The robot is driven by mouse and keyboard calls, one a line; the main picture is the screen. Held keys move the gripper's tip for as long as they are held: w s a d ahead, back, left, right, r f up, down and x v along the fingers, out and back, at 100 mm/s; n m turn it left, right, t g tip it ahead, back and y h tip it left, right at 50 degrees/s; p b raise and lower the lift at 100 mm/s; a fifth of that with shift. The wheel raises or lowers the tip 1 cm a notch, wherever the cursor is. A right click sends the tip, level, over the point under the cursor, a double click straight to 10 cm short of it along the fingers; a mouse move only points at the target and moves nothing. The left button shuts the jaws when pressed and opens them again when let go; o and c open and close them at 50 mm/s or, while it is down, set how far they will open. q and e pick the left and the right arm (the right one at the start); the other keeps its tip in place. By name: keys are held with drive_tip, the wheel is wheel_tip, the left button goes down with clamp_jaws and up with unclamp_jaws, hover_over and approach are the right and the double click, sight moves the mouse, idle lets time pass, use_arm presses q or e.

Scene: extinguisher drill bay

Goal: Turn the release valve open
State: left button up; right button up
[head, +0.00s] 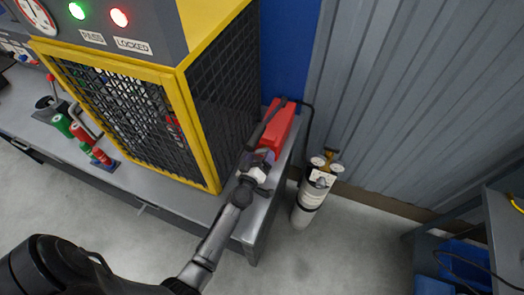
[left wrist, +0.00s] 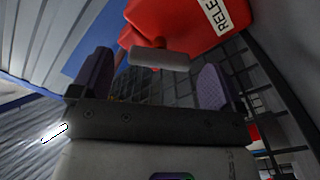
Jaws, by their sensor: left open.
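The release valve is a red block (head: 279,124) on the bench end beside the yellow cage. In the left wrist view its red body (left wrist: 180,22) fills the top, with a white label (left wrist: 218,14) reading "RELE" before it is cut off. A pale grey bar (left wrist: 159,59), which looks like its handle, lies between and slightly beyond my finger tips. My left gripper (head: 258,163) is open, close in front of the valve; its two purple fingers (left wrist: 155,76) stand on either side of the bar. I cannot tell if they touch it. My right gripper is not in view.
The yellow cage (head: 200,130) with dark mesh stands just left of my left gripper. A gas cylinder (head: 311,200) stands on the floor to the right. Small red and green fittings (head: 80,130) sit on the bench (head: 150,195) at left. Above the cage, green and red lamps (head: 119,17) show.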

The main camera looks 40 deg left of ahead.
sight(261, 153)
use_arm(q)
drive_tip(key=shift+x, duration=1.5)
drive_tip(key=c, duration=0.9)
drive_tip(key=shift+n, duration=2)
drive_tip(key=shift+c, duration=0.2)
drive_tip(key=o, duration=0.9)
drive_tip(key=shift+o, duration=0.2)
drive_tip(key=shift+s, duration=0.1)
drive_tip(key=v, duration=1.3)
drive_tip(key=shift+s+d, duration=0.1)
drive_tip(key=shift+s, duration=0.2)
